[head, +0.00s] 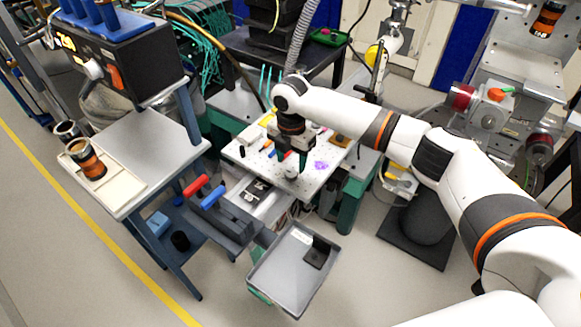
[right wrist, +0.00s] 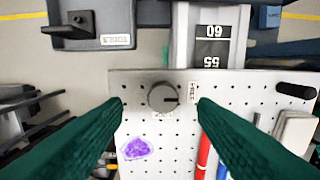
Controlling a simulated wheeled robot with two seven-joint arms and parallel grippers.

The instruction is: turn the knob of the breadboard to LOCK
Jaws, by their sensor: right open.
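The breadboard (head: 245,162) is a white plate with rows of holes; it fills the middle of the right wrist view (right wrist: 180,145). Its knob (right wrist: 163,97) is a round grey disc near the board's edge, with a dark mark pointing right. One small label sits right of the knob and another below it; I cannot read either for sure. My right gripper (head: 290,160) is over the board, pointing down. In the right wrist view its green fingers (right wrist: 160,102) are open, one on each side of the knob and apart from it. My left gripper is not in view.
A purple patch (right wrist: 136,149), red and blue pens (right wrist: 203,150) and a black cylinder (right wrist: 296,91) are on the board. A grey tray (head: 275,290) with a black block is in front. A side table (head: 160,135) with a cream tray stands left.

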